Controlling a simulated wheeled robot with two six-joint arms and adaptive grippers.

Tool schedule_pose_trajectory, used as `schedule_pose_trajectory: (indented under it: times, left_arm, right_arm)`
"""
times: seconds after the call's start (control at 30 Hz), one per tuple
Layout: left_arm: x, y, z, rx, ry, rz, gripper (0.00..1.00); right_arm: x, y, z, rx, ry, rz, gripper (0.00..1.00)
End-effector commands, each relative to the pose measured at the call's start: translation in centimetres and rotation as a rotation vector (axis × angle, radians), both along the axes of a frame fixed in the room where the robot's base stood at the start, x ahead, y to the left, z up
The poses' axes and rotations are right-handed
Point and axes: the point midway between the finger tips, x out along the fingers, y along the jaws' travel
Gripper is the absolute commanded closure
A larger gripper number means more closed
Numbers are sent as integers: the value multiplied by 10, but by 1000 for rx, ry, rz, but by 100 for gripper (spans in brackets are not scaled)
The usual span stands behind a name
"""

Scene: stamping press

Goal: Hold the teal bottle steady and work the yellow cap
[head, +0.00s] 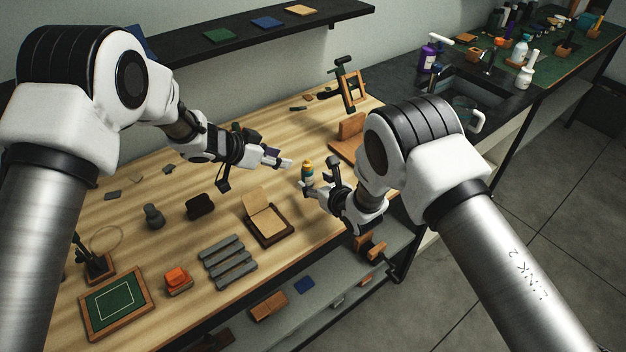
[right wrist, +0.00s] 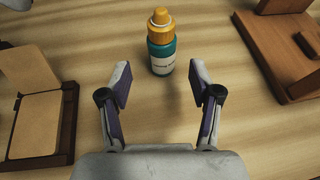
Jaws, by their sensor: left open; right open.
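The teal bottle (right wrist: 162,58) stands upright on the wooden table, with a pale label on its front. Its yellow cap (right wrist: 161,24) is on top. The bottle also shows in the head view (head: 308,177), between my two grippers. My left gripper (head: 288,163) is open and empty, just left of the bottle and near cap height. My right gripper (right wrist: 159,82) is open, its fingers pointing at the bottle; the bottle lies just beyond the fingertips and is not gripped. In the head view my right gripper (head: 308,188) is low beside the bottle, and its fingertips are hard to make out.
An open hinged box (head: 268,222) lies left of my right gripper. A wooden stand (head: 345,150) is behind the bottle at right. A grey slatted rack (head: 228,262) and an orange block (head: 177,280) lie nearer the front. The table around the bottle is clear.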

Motion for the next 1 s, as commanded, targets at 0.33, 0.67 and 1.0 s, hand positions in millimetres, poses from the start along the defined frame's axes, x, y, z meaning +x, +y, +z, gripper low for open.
schedule_pose_trajectory:
  times: [0.33,0.67,1.0]
  left_arm:
    - [0,0,0,0,0,0,58]
    - [0,0,0,0,0,0,58]
    - [0,0,0,0,0,0,58]
  right_arm:
    - [47,24,-22,4,1,-4,37]
    - [52,26,-25,3,4,-5,40]
    - [52,25,-25,3,4,-5,82]
